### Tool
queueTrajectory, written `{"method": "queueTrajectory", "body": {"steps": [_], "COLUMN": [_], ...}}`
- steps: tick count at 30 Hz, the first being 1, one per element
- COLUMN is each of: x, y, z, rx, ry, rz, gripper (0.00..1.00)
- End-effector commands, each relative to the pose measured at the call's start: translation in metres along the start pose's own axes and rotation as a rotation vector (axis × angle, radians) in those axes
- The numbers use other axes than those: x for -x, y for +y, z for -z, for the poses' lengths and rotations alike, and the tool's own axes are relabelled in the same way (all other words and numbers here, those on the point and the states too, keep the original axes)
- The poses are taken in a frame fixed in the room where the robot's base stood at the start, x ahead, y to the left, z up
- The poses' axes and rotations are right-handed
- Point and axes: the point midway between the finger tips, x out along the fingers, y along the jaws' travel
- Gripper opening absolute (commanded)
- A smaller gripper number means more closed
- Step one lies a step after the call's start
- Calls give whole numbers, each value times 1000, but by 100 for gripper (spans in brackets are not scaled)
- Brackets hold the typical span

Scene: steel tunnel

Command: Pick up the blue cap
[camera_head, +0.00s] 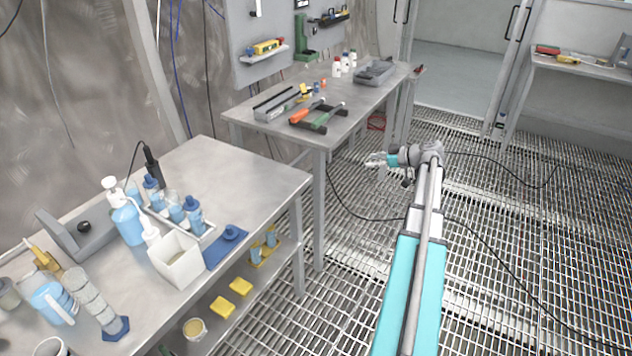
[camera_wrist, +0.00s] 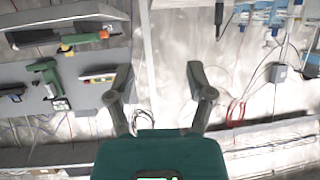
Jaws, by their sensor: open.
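My gripper (camera_head: 372,160) is over the grated floor to the right of both tables, well away from the cap. In the wrist view my gripper (camera_wrist: 160,72) has its two fingers spread wide with nothing between them. I cannot make out the cap in the wrist view.
The table's back right part is bare. A second table (camera_head: 345,125) behind holds tools. A cable crosses the floor grating.

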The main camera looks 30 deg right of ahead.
Motion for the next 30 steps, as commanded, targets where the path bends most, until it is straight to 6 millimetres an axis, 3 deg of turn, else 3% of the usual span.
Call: {"method": "queueTrajectory", "body": {"steps": [8, 18, 30], "x": [-61, -146, -207], "y": [-52, -147, -260], "z": [1, -6, -22], "rx": [-103, -271, -407], "ry": [-130, -398, -721], "rz": [82, 159, 123], "gripper": [68, 68, 68]}}
